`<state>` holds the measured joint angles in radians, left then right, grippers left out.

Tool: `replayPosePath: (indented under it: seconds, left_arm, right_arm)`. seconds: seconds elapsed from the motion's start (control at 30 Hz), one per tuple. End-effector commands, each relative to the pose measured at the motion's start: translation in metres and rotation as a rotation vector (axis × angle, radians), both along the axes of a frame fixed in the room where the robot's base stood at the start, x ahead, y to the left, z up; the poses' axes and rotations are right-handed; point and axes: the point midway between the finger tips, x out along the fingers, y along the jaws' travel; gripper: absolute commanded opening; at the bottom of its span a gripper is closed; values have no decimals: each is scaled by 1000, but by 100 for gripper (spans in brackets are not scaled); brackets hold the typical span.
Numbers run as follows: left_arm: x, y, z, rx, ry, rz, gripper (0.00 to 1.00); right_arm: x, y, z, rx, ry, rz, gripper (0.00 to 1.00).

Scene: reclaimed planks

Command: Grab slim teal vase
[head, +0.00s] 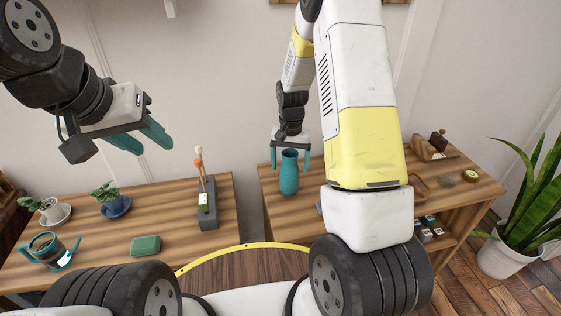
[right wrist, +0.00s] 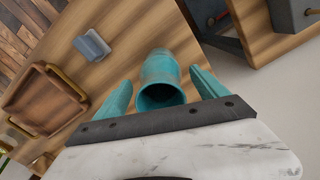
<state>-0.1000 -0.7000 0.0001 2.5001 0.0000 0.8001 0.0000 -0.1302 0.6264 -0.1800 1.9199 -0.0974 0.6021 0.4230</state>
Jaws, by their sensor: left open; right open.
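The slim teal vase (head: 289,172) stands upright on the right wooden table, near its left end. It also shows in the right wrist view (right wrist: 160,70), its dark mouth facing the camera. My right gripper (head: 289,163) is over the vase, with one teal finger on each side of it. In the right wrist view the fingers (right wrist: 160,88) are apart, with gaps between them and the vase. My left gripper (head: 148,142) is open and empty, raised above the left table.
The left table (head: 180,193) holds two potted plants (head: 112,197), a teal watering can (head: 48,250), a green box (head: 145,245) and a grey holder (head: 207,205). A wooden tray (right wrist: 42,100) lies on the right table. A large plant (head: 525,190) stands at far right.

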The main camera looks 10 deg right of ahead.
Motion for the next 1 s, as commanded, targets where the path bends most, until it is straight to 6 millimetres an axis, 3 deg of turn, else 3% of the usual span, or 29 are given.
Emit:
replayPosePath:
  seconds: [0.2,0.5,0.9,1.0]
  left_arm:
    - [0,0,0,0,0,0,41]
    - [0,0,0,0,0,0,41]
    - [0,0,0,0,0,0,41]
    - [0,0,0,0,0,0,41]
  right_arm:
    - [0,1,-30,0,3,0,82]
    - [1,1,-33,0,0,0,81]
    - [1,1,-33,0,0,0,2]
    - [1,1,-32,1,-1,0,2]
